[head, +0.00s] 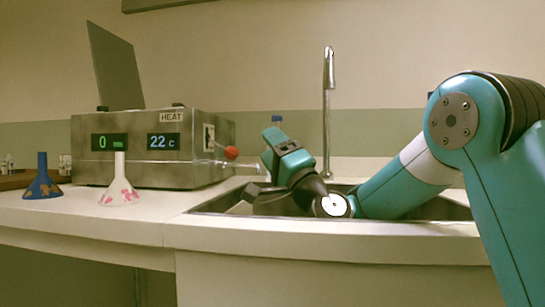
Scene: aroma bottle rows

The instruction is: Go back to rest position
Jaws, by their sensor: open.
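My arm reaches in from the right over the sink. My gripper (258,192) is at the sink's left part, pointing left, with its dark fingers partly hidden by the wrist. It is open, and I see nothing held in it. A blue-topped object (277,118) shows just behind my teal wrist; its lower part is hidden. A white flask-shaped bottle with pink spots (120,185) and a blue one with tan spots (42,182) stand upright on the counter at the left, apart from my gripper.
A metal heater box (150,165) with a raised lid, two displays and a red-knobbed lever (231,153) stands left of my gripper. A tall faucet (328,110) rises behind the sink (225,205). The front counter edge (330,233) is clear.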

